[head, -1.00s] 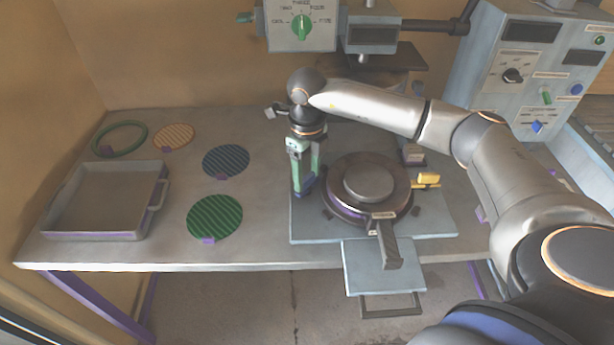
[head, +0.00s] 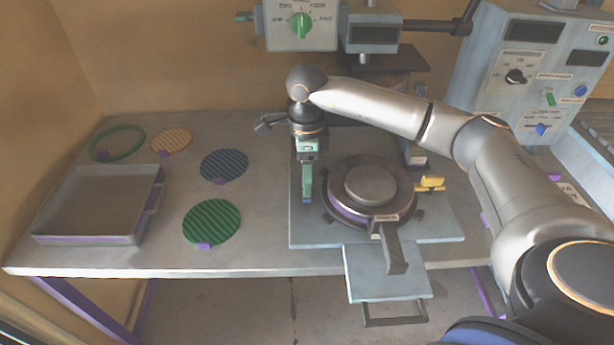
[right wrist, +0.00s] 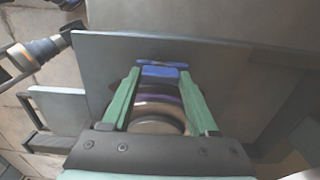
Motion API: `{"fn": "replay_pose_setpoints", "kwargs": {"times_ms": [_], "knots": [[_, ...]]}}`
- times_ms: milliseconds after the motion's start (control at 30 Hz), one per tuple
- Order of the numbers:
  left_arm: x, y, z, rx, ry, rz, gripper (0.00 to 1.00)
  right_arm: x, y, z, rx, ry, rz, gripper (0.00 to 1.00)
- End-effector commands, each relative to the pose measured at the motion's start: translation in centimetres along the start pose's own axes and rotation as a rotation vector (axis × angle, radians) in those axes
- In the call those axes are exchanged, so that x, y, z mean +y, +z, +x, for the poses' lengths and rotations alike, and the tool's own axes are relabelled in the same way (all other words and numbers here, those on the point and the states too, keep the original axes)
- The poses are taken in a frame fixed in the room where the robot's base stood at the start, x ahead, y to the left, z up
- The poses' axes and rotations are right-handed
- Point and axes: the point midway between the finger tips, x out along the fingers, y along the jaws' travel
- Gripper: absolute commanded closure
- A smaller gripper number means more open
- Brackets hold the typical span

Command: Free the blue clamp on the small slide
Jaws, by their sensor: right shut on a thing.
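My right gripper (head: 307,198) points down at the left side of the round dark press tool (head: 345,205). Its green fingers are shut on the blue clamp (right wrist: 162,72), which shows between the fingertips in the right wrist view. In the head view the fingers appear edge-on and largely hide the clamp. The pale blue slide plate (head: 440,222) lies under the round tool. A smaller plate (head: 388,285) with a dark handle sticks out in front. I cannot tell whether the clamp still grips the plate. My left gripper is not in view.
A yellow clamp (head: 430,183) stands at the tool's right. Green (head: 211,221), blue (head: 224,165) and orange (head: 171,140) discs, a green ring (head: 117,142) and a grey tray (head: 90,240) lie at left. A control box (head: 525,85) stands at right.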

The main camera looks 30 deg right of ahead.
Motion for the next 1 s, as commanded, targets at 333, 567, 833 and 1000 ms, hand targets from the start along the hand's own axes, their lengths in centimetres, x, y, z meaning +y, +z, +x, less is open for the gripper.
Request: {"fn": "replay_pose_setpoints", "kwargs": {"times_ms": [333,567,833,1000], "knots": [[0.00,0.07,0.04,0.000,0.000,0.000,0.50,-0.03,0.13,-0.23,-0.006,-0.002,-0.028,0.96],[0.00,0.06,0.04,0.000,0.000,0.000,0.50,-0.02,0.14,-0.23,-0.005,-0.002,-0.028,0.38],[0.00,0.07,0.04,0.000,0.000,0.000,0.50,0.00,0.08,-0.10,-0.003,-0.001,-0.025,0.28],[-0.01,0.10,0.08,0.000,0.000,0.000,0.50,-0.03,0.07,-0.65,-0.002,-0.001,-0.024,0.28]]}}
